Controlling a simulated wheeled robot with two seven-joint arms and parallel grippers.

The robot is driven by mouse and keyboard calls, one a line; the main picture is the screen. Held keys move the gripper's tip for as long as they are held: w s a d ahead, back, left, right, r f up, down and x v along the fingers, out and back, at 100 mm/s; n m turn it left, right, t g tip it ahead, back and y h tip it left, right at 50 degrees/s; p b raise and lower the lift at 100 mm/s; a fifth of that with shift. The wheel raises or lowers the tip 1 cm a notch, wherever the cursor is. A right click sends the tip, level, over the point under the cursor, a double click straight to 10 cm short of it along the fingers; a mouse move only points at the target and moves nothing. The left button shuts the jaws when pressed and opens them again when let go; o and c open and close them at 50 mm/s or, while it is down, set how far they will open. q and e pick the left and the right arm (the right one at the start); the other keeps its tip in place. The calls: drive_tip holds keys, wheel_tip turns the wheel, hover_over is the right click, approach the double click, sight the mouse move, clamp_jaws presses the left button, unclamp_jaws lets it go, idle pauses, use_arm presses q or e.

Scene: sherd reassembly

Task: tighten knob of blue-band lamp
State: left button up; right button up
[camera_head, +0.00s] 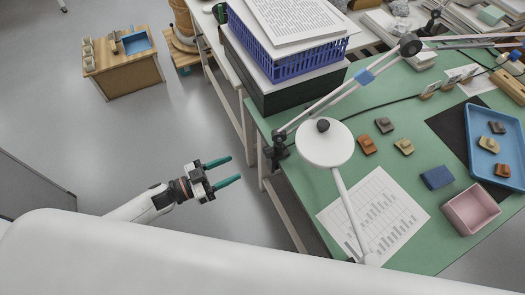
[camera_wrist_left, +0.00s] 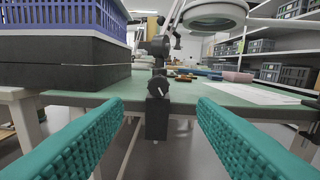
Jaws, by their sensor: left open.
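The blue-band lamp stands at the left edge of the green table, with a blue band (camera_head: 364,77) on its arm and a round white head (camera_head: 325,143). Its dark clamp (camera_head: 276,150) grips the table edge. In the left wrist view the clamp's black knob (camera_wrist_left: 158,88) with a white mark faces me, between and beyond my fingers. My left gripper (camera_head: 236,169) is open and empty, its teal fingers pointing toward the clamp, off the table's left side. Its fingers also show in the left wrist view (camera_wrist_left: 160,104), apart from the knob. My right gripper is out of view.
A blue basket (camera_head: 285,58) sits on a black box (camera_head: 285,92) behind the clamp. Sherds, a pink box (camera_head: 470,209), a blue tray (camera_head: 480,125) and a printed sheet (camera_head: 373,216) lie on the green table (camera_head: 420,252). Open floor lies around my left gripper.

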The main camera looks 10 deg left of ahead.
sight(265, 154)
use_arm(q)
drive_tip(key=p+x, duration=0.1)
drive_tip(key=x, duration=0.9)
drive_tip(key=shift+w+f, duration=0.1)
drive_tip(key=shift+w, duration=0.1)
drive_tip(key=shift+w+d+f, duration=0.1)
drive_tip(key=shift+w+d, duration=0.2)
drive_tip(key=shift+d, duration=0.05)
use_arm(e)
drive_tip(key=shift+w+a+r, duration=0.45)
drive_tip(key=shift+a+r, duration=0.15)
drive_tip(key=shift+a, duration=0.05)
use_arm(q)
drive_tip(key=c, duration=1)
drive_tip(key=shift+o, duration=0.2)
